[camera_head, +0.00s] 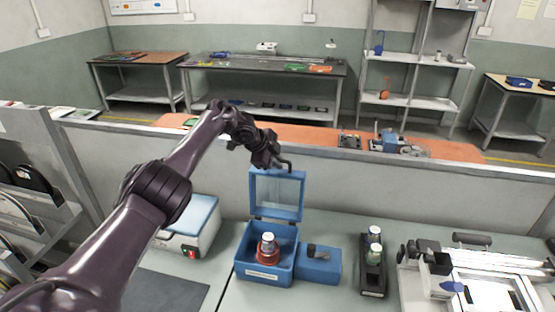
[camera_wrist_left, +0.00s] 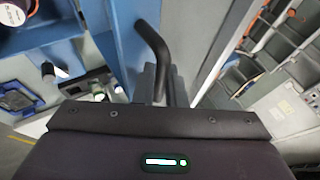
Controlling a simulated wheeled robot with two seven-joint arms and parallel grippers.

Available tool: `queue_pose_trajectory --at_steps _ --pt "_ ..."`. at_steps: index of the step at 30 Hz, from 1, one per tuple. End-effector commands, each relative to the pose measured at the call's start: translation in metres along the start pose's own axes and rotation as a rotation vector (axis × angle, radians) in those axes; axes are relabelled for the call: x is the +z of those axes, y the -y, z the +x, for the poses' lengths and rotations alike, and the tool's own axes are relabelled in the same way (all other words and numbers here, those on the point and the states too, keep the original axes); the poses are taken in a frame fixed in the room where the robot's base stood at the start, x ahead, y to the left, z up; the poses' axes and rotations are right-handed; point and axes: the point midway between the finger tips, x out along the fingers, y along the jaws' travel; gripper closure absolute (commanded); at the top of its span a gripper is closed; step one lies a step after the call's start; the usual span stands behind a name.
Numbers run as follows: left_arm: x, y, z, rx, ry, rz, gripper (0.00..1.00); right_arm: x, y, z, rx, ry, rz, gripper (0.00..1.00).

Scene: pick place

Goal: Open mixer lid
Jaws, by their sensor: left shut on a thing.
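The blue mixer (camera_head: 246,262) stands on the bench, with a red-collared container (camera_head: 267,250) inside it. Its lid, a blue frame with a clear window (camera_head: 278,193), stands upright at the back of the box, so the mixer is open. My left gripper (camera_head: 280,163) is at the lid's top edge, shut on the black lid handle (camera_wrist_left: 152,45). The handle is a bent bar that shows between the fingers in the left wrist view. The fingers are partly hidden by the wrist. My right gripper is not in view.
A white box with a blue top (camera_head: 195,225) stands left of the mixer. A black holder with vials (camera_head: 374,262) and a white device (camera_head: 480,285) stand to the right. A low partition wall (camera_head: 350,185) runs behind the bench.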

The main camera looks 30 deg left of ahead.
Motion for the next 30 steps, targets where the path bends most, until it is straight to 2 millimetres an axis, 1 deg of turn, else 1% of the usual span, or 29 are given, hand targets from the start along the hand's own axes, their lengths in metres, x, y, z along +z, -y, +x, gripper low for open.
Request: queue_pose_trajectory --at_steps 1,7,8,9,20,26,28,30 --pt "0.001 -0.003 0.002 0.007 0.001 -0.002 1.00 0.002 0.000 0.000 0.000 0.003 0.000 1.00" --pt "0.001 -0.004 0.003 0.008 0.001 -0.002 1.00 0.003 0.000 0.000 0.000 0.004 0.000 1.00" --pt "0.001 -0.004 0.003 0.008 0.001 -0.002 0.85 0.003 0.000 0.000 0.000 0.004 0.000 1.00" --pt "0.001 -0.004 0.002 0.008 0.001 -0.002 0.81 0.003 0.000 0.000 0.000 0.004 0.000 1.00" --pt "0.001 -0.002 -0.001 0.004 0.000 -0.001 0.81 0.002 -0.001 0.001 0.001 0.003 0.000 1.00" --pt "0.002 -0.002 -0.018 0.001 0.000 0.001 0.81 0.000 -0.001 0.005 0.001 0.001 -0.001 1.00" --pt "0.002 -0.003 -0.026 0.002 0.002 0.003 0.81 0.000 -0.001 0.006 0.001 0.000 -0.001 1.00" --pt "0.002 -0.002 -0.038 -0.001 0.001 0.002 0.81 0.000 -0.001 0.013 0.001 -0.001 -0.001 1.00"
